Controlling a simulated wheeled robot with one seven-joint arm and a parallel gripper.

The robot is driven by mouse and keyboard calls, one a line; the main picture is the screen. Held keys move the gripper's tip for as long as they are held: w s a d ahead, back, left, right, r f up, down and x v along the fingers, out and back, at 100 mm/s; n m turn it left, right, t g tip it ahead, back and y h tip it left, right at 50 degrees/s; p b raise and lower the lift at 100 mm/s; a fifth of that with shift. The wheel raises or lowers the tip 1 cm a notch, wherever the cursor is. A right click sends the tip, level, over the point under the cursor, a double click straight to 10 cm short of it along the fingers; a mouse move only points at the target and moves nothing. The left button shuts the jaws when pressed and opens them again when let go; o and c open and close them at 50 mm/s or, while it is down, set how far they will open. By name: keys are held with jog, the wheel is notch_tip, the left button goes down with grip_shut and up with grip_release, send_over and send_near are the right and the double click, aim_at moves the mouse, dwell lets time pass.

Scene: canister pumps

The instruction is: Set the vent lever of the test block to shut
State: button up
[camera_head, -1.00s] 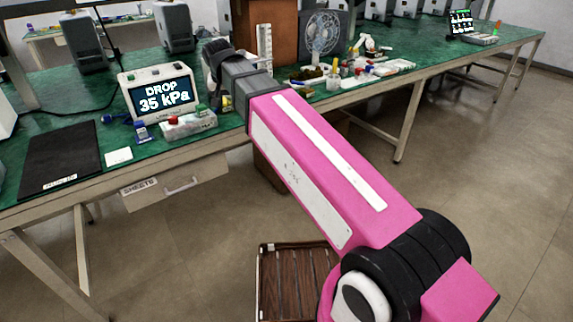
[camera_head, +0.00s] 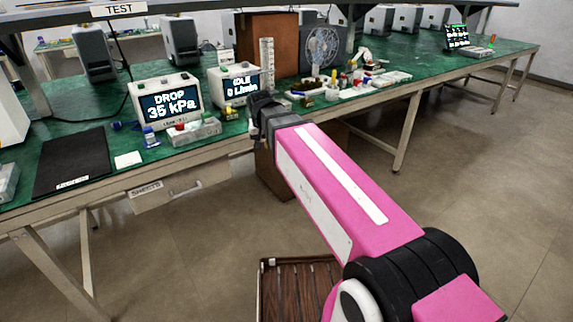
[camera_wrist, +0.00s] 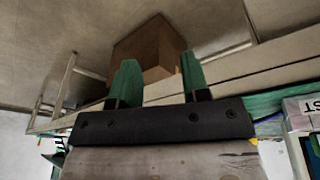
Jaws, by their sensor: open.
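A pale grey block (camera_head: 195,130) with red, white and green parts on top stands at the bench's front edge, below the DROP 35 kPa display (camera_head: 167,103). It may be the test block, but its vent lever is too small to make out. My gripper (camera_head: 262,106) is at the bench's front edge, right of this block and apart from it. In the wrist view my gripper (camera_wrist: 159,78) shows two green fingers spread apart with nothing between them. The block does not show clearly there.
A second display (camera_head: 236,84) reads IDLE 0 L/min, just behind my gripper. A black mat (camera_head: 72,162) lies at the left. A brown box (camera_head: 272,176) stands under the bench, and a slatted wooden platform (camera_head: 300,290) is on the floor. Small parts crowd the bench to the right.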

jog(key=s+d+f+g, duration=0.1)
jog(key=s+d+f, duration=0.1)
jog(key=d+f, duration=0.5)
jog(key=shift+d+f, duration=0.35)
jog(key=shift+f, duration=0.1)
jog(key=n+t+y, duration=0.1)
jog(key=t, duration=0.2)
send_near(229, 110)
jog(key=x, duration=0.8)
jog(key=shift+w+a+f, duration=0.1)
jog(key=shift+w+f, duration=0.1)
jog(key=shift+f, duration=0.05)
grip_shut()
